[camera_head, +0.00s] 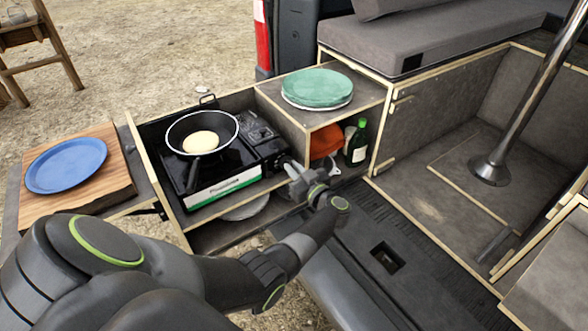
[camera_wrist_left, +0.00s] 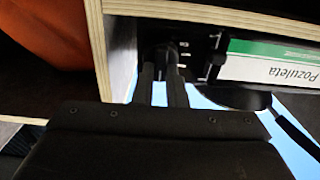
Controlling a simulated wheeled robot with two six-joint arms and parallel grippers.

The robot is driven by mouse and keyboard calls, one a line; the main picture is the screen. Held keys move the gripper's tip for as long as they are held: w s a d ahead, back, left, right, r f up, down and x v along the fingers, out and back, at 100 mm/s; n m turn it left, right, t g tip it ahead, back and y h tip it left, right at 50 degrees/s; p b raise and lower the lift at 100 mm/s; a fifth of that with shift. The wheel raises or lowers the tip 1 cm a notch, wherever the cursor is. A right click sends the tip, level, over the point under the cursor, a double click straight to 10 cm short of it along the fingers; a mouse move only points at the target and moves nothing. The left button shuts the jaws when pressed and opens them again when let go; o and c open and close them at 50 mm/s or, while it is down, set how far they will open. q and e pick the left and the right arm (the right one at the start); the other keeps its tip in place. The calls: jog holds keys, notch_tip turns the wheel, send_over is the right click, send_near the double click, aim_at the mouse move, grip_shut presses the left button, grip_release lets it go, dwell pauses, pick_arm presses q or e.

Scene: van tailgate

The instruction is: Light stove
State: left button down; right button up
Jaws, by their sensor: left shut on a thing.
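The portable stove (camera_head: 226,188), with a green and white label on its front, sits in the pulled-out wooden drawer. Its label also shows in the left wrist view (camera_wrist_left: 275,65). A black pan (camera_head: 174,138) with a pale round food (camera_head: 201,142) in it stands on the burner. No flame is visible. My left gripper (camera_head: 287,166) is at the right end of the stove's front. In the left wrist view its two fingers (camera_wrist_left: 163,82) are close together and shut on the stove's knob, which they mostly hide. My right gripper is not in view.
A wooden board (camera_head: 105,195) with a blue plate (camera_head: 67,165) lies left of the drawer. Green plates (camera_head: 317,87) lie on the cabinet top. A bottle (camera_head: 357,143) and an orange item (camera_head: 325,140) stand in the open compartment right of my gripper.

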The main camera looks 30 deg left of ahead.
pick_arm(q)
jog(key=shift+n, duration=0.3)
jog(key=n+b, duration=0.5)
jog(key=n, duration=0.2)
jog(key=f+n+b, duration=0.1)
jog(key=n+b, duration=0.3)
jog(key=n, duration=0.4)
jog(key=n+b, duration=0.5)
jog(key=n, duration=0.3)
jog(key=shift+s+a+f+b, duration=0.15)
jog(key=shift+s+f+b, duration=0.05)
jog(key=shift+s+b, duration=0.15)
jog(key=shift+n, duration=0.4)
